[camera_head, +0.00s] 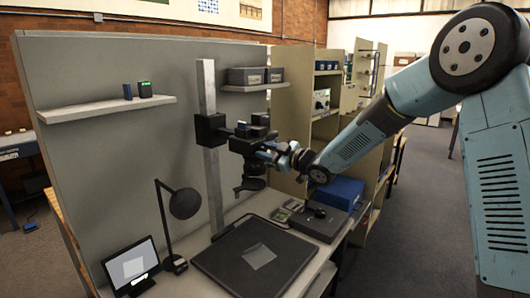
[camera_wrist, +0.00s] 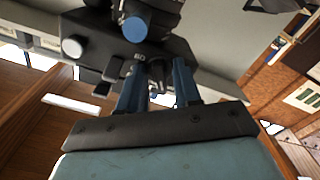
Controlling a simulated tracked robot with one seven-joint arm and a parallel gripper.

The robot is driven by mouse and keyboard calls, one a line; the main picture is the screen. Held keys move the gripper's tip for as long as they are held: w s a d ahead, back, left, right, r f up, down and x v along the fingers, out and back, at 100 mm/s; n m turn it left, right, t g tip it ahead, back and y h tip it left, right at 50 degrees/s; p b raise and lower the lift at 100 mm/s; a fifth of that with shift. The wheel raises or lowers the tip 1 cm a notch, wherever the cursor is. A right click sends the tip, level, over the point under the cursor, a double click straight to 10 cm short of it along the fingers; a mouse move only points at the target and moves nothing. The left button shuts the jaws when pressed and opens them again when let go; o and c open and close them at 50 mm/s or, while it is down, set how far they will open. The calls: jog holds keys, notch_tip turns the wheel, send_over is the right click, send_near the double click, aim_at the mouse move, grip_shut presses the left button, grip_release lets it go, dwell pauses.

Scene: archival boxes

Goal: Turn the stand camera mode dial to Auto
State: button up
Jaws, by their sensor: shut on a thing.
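The stand camera (camera_head: 248,143) is a dark body on a carriage on a tall grey column (camera_head: 208,130), above the copy board. My gripper (camera_head: 268,154) reaches it from the right. In the wrist view its two blue fingers (camera_wrist: 158,70) stand on either side of a small dark dial (camera_wrist: 157,76) on the underside of the black camera body (camera_wrist: 112,62) and are shut on it. This looks like the mode dial. Its markings and pointer cannot be read. A blue round knob (camera_wrist: 135,28) and a pale round knob (camera_wrist: 73,47) are close by.
A black copy board (camera_head: 225,258) with a pale sheet (camera_head: 259,255) lies below the camera. A desk lamp (camera_head: 184,204) and a tablet (camera_head: 131,267) stand at left. A blue box (camera_head: 340,192) is at right. Shelves (camera_head: 105,109) hang on the grey panel behind.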

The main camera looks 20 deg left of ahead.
jog(key=shift+w+d+n, duration=0.15)
jog(key=shift+n, duration=0.65)
jog(key=shift+w+d+n, duration=0.15)
jog(key=shift+n, duration=0.65)
jog(key=shift+r, duration=0.1)
jog(key=o, duration=0.7)
jog(key=shift+a, duration=0.1)
jog(key=shift+c, duration=0.2)
jog(key=shift+s, duration=0.1)
jog(key=v, duration=1.3)
jog(key=shift+d, duration=0.35)
